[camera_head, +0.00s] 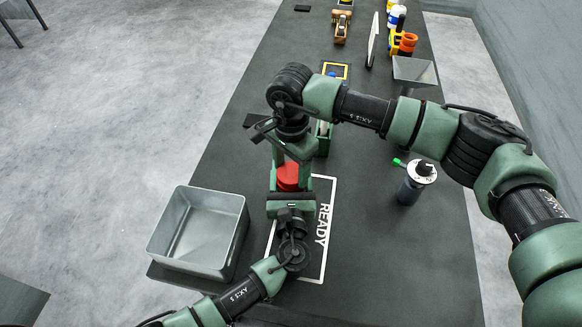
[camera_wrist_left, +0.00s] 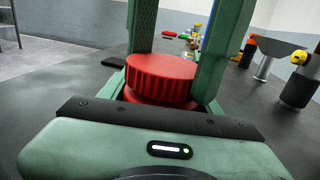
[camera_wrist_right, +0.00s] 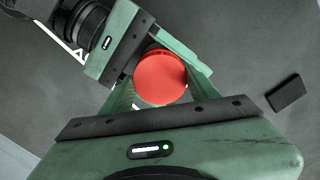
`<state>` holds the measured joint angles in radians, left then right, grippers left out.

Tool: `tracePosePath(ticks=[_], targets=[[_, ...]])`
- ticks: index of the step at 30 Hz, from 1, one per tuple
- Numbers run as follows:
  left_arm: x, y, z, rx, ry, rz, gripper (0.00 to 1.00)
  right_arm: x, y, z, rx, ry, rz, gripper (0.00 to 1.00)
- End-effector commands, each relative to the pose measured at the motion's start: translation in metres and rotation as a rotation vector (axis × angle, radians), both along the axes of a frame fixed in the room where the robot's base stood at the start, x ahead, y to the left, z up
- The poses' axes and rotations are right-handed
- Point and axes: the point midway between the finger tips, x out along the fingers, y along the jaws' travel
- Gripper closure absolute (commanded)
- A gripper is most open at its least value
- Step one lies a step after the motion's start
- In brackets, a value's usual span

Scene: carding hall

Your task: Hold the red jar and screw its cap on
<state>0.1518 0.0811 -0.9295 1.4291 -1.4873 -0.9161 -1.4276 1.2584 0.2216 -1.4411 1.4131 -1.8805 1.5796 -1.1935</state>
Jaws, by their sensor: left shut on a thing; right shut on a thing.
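The red jar (camera_wrist_left: 128,96) stands upright, mostly hidden by its ridged red cap (camera_wrist_left: 163,78) in the left wrist view. The cap sits on top of the jar; I cannot tell how tightly it is seated. The cap's flat top shows in the right wrist view (camera_wrist_right: 160,78) and in the head view (camera_head: 288,172). My left gripper (camera_head: 289,188) reaches in from the near side and is shut on the jar low down. My right gripper (camera_head: 292,163) points down from above, its fingers on either side of the cap, shut on it.
An empty grey metal bin (camera_head: 238,243) stands left of my left gripper. A white READY outline (camera_head: 323,225) marks the dark table beneath. A dark bottle with a green tip (camera_head: 411,187) and a metal hopper (camera_head: 414,71) stand to the right. A small black block (camera_wrist_right: 286,93) lies nearby.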

Motion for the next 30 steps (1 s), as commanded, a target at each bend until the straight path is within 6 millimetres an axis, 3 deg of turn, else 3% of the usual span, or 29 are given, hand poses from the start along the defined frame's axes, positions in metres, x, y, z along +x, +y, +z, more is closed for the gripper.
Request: tracePosePath(ticks=[11, 12, 13, 14, 23, 30], targets=[[0.000, 0.000, 0.000, 0.000, 0.001, 0.001, 1.00, 0.000, 0.000, 0.000, 0.001, -0.001, -0.051, 0.89], [0.000, 0.000, 0.000, 0.000, 0.001, 0.001, 1.00, 0.000, 0.000, 0.000, 0.000, -0.001, -0.051, 0.29], [0.000, 0.000, 0.000, 0.000, 0.001, 0.001, 1.00, 0.000, 0.000, 0.000, 0.000, -0.001, -0.051, 0.21], [0.000, 0.000, 0.000, 0.000, 0.001, 0.001, 1.00, 0.000, 0.000, 0.000, 0.000, -0.001, -0.050, 0.18], [0.000, 0.001, 0.000, 0.000, 0.001, 0.002, 1.00, 0.000, 0.000, 0.002, -0.001, 0.001, -0.049, 0.18], [0.000, 0.001, -0.001, 0.001, 0.001, 0.002, 1.00, 0.000, 0.000, 0.029, 0.001, -0.001, -0.048, 0.18]])
